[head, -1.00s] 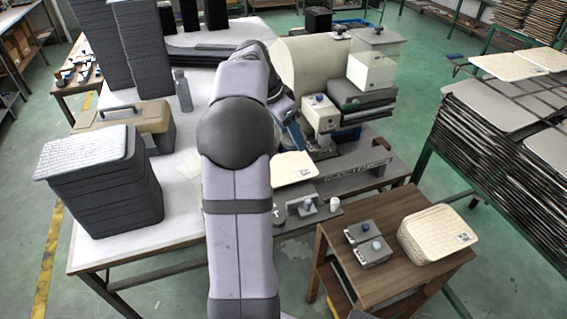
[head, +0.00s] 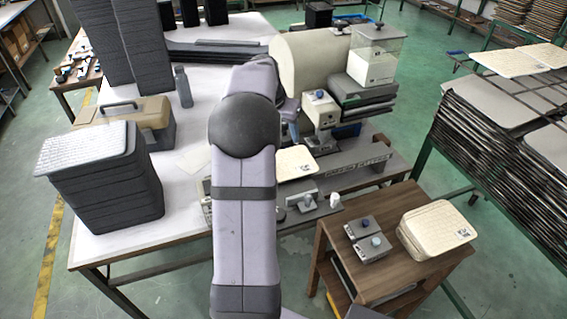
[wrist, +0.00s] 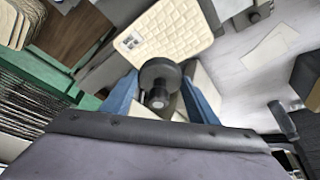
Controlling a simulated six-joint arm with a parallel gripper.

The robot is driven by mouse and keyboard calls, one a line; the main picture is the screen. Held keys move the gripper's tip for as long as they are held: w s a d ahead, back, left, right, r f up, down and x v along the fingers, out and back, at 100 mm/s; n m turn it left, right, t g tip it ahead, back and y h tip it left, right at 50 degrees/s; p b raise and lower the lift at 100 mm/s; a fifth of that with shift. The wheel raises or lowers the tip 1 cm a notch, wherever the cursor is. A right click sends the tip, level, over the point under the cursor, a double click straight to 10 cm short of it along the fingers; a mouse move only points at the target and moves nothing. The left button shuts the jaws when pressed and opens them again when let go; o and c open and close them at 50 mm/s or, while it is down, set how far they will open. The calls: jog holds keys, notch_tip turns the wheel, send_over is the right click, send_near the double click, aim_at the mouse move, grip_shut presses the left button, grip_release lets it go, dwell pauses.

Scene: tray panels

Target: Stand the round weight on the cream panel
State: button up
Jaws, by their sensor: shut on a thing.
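The round weight (wrist: 160,74) is a dark disc with a knob, seen in the wrist view. My gripper (wrist: 160,92) is shut on it, with a blue finger on each side. The cream panel (wrist: 172,32) has a quilted surface and a small printed label; it lies just beyond the weight, whose disc overlaps its near edge in the picture. I cannot tell the height between them. In the head view the cream panel (head: 298,163) lies flat beside my arm, partly covered by it. There, my arm hides the weight and most of my gripper.
A wooden stool (head: 400,265) at the right holds a stack of cream panels (head: 437,230) and small grey blocks (head: 371,247). A grey panel stack (head: 105,190) stands at the left.

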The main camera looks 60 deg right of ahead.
jog(key=shift+f+p, duration=1.5)
jog(key=shift+f, duration=3.4)
jog(key=shift+f, duration=0.1)
jog(key=o, duration=1.5)
jog(key=shift+f, duration=0.1)
jog(key=shift+r, duration=0.25)
jog(key=b+v, duration=0.3)
jog(key=v, duration=0.9)
jog(key=shift+a+f, duration=0.1)
